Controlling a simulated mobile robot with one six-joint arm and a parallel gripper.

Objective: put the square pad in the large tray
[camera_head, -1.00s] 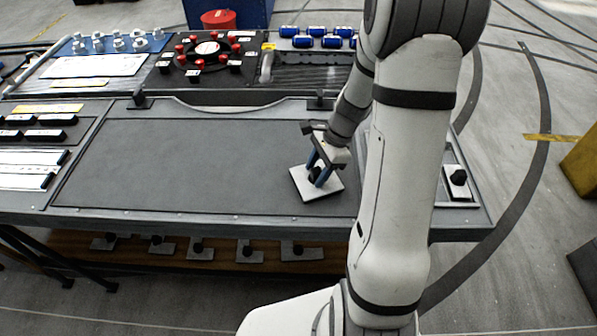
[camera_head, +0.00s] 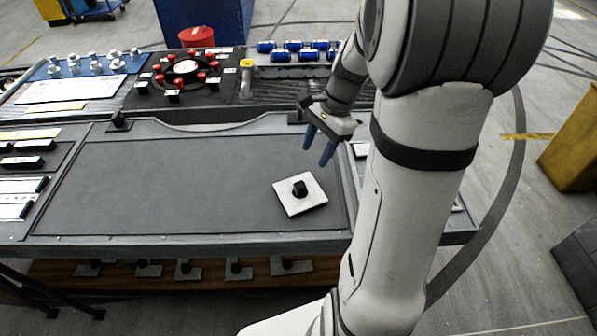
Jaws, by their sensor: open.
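The square pad (camera_head: 314,196) is a flat white plate with a black knob in its middle. It lies flat on the right part of the large tray (camera_head: 150,185), a wide dark-grey recessed panel on the bench. My gripper (camera_head: 319,150) has blue fingers. It is open and empty, behind and above the pad, apart from it.
Behind the tray stand a round black fixture with red knobs (camera_head: 186,68), a row of blue cylinders (camera_head: 294,46) and white-topped pegs (camera_head: 88,62). Black and white blocks (camera_head: 22,162) lie at the left. Knobbed plates (camera_head: 236,268) sit on a shelf below. The tray's middle is clear.

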